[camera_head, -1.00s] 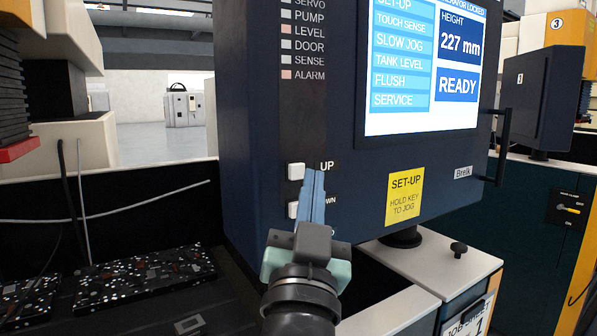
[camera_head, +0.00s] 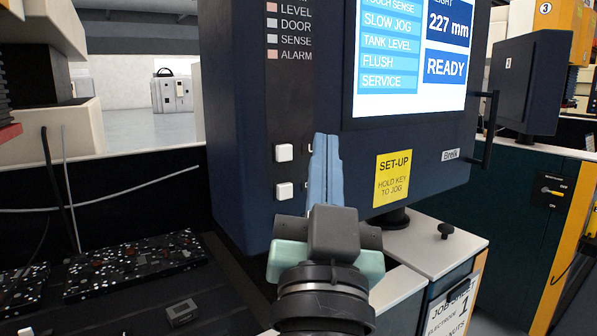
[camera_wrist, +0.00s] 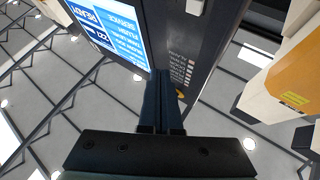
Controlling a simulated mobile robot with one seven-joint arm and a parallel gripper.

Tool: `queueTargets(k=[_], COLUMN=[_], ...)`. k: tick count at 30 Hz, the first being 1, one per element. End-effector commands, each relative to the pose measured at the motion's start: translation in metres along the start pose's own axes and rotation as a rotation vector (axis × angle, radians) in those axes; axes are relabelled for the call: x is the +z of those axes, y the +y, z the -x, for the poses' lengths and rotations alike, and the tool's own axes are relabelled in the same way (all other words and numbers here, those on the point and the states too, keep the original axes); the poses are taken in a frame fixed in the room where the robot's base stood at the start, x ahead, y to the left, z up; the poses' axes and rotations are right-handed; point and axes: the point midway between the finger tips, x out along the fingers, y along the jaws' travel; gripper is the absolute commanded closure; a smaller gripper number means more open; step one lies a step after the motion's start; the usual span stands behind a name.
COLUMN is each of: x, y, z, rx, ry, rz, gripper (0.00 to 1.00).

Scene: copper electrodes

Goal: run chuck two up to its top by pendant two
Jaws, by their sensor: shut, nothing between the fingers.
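A dark blue pendant (camera_head: 236,120) with a lit screen (camera_head: 408,60) fills the middle of the head view; its number does not show. The screen reads 227 mm and READY. Two white keys sit on its lower left: an upper key (camera_head: 284,152) and a lower key (camera_head: 284,191). My gripper (camera_head: 327,138) is shut and empty, its blue fingers pointing up just right of the keys and covering most of their labels. Whether it touches the panel I cannot tell. In the wrist view the shut fingers (camera_wrist: 163,75) point at the pendant. I cannot make out a chuck.
A yellow SET-UP label (camera_head: 392,178) is right of my fingers. A dark handle (camera_head: 487,130) sticks out at the pendant's right edge. Speckled dark slabs (camera_head: 130,268) lie at lower left. A white-topped cabinet (camera_head: 430,245) with a job sheet marked 1 stands at lower right.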

Motion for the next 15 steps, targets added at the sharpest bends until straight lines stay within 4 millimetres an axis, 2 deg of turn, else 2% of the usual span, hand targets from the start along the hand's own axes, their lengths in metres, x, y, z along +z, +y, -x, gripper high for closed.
queueTargets(k=[1, 3, 6, 10, 15], x=[-0.026, -0.059, -0.095, -0.117, -0.119], y=[-0.003, -0.009, -0.018, -0.024, -0.025], z=[0.007, 0.016, 0.031, 0.042, 0.043], rx=[-0.007, -0.019, -0.032, -0.041, -0.042], ry=[0.055, 0.12, 0.194, 0.238, 0.242], rz=[0.031, 0.076, 0.131, 0.168, 0.172], gripper=[1.0, 1.0, 1.0, 1.0, 1.0])
